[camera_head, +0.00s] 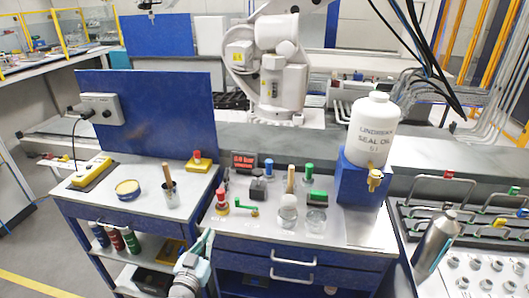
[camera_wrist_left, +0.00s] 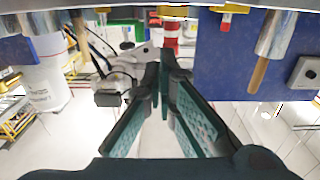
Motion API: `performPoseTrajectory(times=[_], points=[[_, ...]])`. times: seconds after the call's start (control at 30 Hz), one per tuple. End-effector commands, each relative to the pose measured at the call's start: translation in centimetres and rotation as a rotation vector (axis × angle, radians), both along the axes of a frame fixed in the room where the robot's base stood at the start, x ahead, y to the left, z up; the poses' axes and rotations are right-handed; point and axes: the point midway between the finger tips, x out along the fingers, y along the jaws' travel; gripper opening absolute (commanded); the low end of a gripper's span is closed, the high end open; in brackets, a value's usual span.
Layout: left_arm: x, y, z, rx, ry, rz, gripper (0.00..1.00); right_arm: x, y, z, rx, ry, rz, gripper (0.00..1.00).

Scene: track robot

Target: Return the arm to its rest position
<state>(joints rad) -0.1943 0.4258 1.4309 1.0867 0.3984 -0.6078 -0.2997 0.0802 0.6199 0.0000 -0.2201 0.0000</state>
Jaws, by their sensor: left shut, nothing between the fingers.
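My left gripper (camera_head: 207,238) shows at the lower middle of the head view, in front of the bench's front edge, with my light-coloured wrist below it. In the left wrist view, its two teal fingers (camera_wrist_left: 163,75) come together at their tips with nothing between them. The bench appears upside down there. The gripper looks apart from the red and green valve pieces (camera_head: 231,207) on the bench, though the exact gap is hard to judge. My right gripper is in neither view.
The metal bench top (camera_head: 262,228) carries glass flasks (camera_head: 288,214) and a white oil bottle (camera_head: 374,130) on a blue stand (camera_head: 361,182). A cup with a wooden-handled tool (camera_head: 171,198) stands left. Drawer handles (camera_head: 293,257) project below. Floor (camera_head: 30,240) is open at left.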

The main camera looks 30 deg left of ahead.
Motion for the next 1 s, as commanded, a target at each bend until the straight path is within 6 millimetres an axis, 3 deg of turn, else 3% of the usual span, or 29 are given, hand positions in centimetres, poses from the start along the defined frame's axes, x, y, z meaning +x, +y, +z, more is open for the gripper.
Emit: performPoseTrajectory(times=[0.23,0.27,0.37,0.47,0.5,0.57,0.6,0.7,0.8,0.83,0.9,1.0], points=[[0.3,-0.7,-0.9,-0.051,0.018,-0.032,0.0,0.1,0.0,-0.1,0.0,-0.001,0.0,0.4],[0.2,-1.0,-2.0,-0.056,0.054,-0.051,0.0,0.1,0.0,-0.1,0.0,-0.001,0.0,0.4],[-1.6,-1.7,-8.4,-0.058,0.246,-0.097,0.0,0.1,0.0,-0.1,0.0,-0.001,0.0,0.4],[-6.6,-2.9,-17.5,-0.075,0.522,-0.116,0.0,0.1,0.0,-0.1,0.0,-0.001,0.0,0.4],[-9.5,-3.6,-21.1,-0.083,0.641,-0.118,0.0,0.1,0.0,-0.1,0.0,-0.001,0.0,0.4],[-14.3,-4.7,-25.9,-0.095,0.816,-0.12,0.0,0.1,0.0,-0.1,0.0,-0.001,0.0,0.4],[-17.9,-5.6,-28.7,-0.101,0.931,-0.12,0.0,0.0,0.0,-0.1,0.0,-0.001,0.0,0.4],[-26.9,-8.3,-33.8,-0.108,1.193,-0.129,0.0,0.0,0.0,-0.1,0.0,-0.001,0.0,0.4],[-34.3,-11.2,-36.4,-0.103,1.381,-0.161,0.0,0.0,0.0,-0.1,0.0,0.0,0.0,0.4],[-35.9,-12.1,-36.8,-0.102,1.418,-0.174,0.0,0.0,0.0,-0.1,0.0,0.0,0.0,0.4],[-38.4,-13.9,-37.4,-0.115,1.465,-0.195,0.0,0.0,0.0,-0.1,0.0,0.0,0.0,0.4],[-39.4,-15.5,-37.6,-0.141,1.475,-0.204,0.0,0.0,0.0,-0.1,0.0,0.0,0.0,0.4]])
